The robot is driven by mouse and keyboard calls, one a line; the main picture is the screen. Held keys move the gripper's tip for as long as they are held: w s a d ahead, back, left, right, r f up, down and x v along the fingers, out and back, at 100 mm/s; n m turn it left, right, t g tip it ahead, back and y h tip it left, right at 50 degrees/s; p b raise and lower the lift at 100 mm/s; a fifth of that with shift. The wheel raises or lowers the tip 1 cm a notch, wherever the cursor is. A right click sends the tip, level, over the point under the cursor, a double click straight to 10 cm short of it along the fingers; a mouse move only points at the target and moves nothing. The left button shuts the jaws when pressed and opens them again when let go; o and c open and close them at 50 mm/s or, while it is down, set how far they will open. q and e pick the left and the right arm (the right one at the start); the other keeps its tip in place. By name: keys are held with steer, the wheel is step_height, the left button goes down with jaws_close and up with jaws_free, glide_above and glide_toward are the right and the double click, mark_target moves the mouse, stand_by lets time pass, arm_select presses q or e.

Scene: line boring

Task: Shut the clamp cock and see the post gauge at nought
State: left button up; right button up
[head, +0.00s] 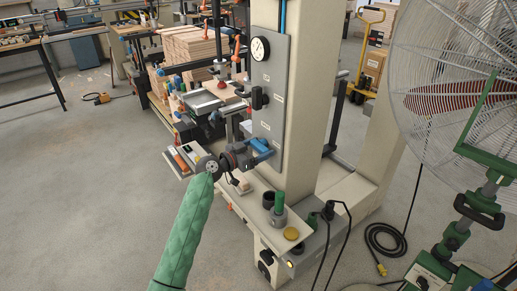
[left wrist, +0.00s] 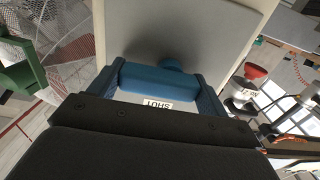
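The post gauge (head: 260,48) is a round white dial with a dark rim high on the grey panel of the post; its needle is too small to read. My left gripper (head: 258,148), at the end of a green-sleeved arm, is at the lower part of that panel. In the left wrist view, the clamp cock's blue handle (left wrist: 160,80) lies across between the two blue fingers, which appear to touch both its ends. A white label reading SHUT (left wrist: 157,104), upside down, shows just below the handle. My right gripper is not in view.
A pale shelf (head: 258,213) below the panel bears a green-topped cup (head: 279,204) and a yellow disc (head: 291,233). A large caged fan (head: 455,80) stands at right. A black cable (head: 385,240) lies coiled on the floor. The floor at left is mostly clear.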

arm_select(q)
steer(key=shift+c, duration=1.4)
